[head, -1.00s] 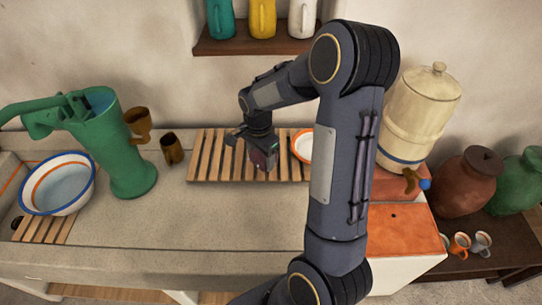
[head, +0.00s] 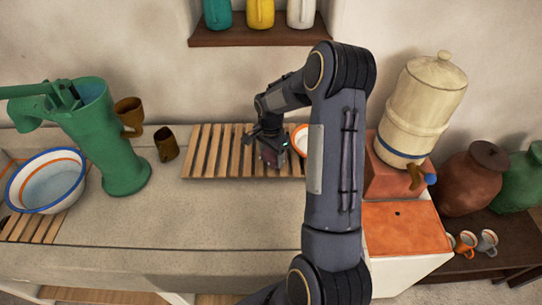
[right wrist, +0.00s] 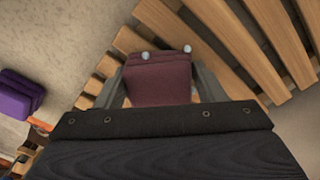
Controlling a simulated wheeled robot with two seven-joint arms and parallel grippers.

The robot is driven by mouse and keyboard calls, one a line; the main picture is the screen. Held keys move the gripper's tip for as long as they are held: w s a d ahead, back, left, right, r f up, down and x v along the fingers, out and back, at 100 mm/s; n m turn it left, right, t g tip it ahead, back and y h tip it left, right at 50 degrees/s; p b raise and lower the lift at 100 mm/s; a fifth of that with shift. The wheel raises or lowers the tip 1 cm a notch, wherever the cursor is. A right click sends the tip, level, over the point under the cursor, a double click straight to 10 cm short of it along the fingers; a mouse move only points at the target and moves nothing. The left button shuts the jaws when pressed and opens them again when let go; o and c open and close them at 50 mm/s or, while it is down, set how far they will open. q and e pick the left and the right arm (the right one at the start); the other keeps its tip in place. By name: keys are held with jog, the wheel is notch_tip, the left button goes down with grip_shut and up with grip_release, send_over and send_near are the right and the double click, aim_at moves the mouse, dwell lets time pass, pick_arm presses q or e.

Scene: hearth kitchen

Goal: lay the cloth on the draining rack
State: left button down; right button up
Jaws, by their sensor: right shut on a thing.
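The cloth, a small folded maroon bundle (right wrist: 158,80), is between the two fingers of my right gripper (right wrist: 160,88) in the right wrist view. In the head view my right gripper (head: 270,146) points down over the right half of the wooden draining rack (head: 205,152), shut on the cloth (head: 268,157), which is partly hidden by the gripper. The cloth is close to the slats; I cannot tell whether it touches them. My left gripper is not in view.
A white, orange-rimmed dish (head: 299,139) stands by the rack's right end, partly behind my arm. A purple object (right wrist: 20,94) shows in the wrist view. The rack's left half is bare.

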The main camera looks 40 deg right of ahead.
jog(key=o, duration=0.6)
jog(key=shift+f, duration=0.1)
jog(key=o, duration=0.5)
jog(key=shift+c, duration=0.2)
